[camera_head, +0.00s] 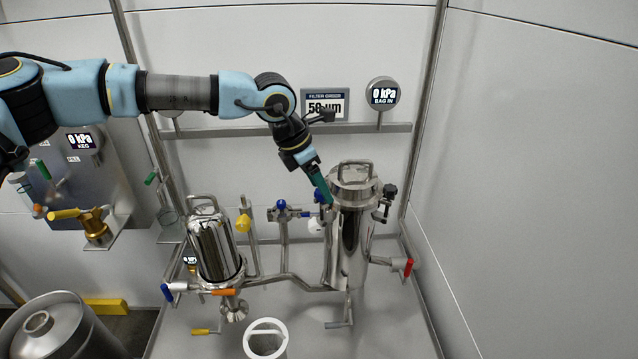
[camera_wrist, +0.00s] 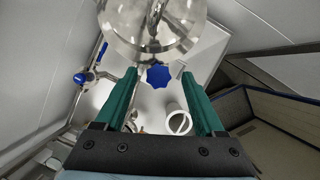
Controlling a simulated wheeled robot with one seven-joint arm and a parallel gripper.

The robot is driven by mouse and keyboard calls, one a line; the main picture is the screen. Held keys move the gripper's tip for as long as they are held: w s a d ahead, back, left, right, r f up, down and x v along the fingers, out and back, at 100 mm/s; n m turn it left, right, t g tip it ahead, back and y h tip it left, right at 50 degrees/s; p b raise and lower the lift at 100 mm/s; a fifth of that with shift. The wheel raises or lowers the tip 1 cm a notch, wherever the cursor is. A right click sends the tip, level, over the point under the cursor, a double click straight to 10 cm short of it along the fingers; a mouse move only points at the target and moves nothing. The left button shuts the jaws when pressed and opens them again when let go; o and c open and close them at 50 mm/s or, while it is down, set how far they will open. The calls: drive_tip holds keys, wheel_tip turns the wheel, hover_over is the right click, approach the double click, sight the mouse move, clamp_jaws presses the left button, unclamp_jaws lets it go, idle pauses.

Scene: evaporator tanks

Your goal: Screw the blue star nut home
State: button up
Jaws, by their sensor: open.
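The blue star nut (camera_wrist: 158,76) shows in the wrist view at the rim of the round steel lid (camera_wrist: 125,22). It lies between the tips of my gripper's two green fingers (camera_wrist: 159,75), with a visible gap on either side. In the head view my gripper (camera_head: 325,198) reaches down to the left side of the tall steel filter housing (camera_head: 352,245), just below its lid. A small patch of blue (camera_head: 318,195) shows beside the fingers there; I cannot tell whether it is the same nut. My gripper is open and empty. The nut's thread is hidden.
A smaller steel vessel (camera_head: 213,248) stands left of the housing. A blue-handled valve (camera_head: 281,205) sits on the pipework between them. A white bucket (camera_head: 265,340) stands in front. A dark side knob (camera_head: 390,191) and red-handled valve (camera_head: 408,268) are at the housing's right.

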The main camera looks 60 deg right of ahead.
drive_tip(key=v, duration=1.1)
idle(0.3)
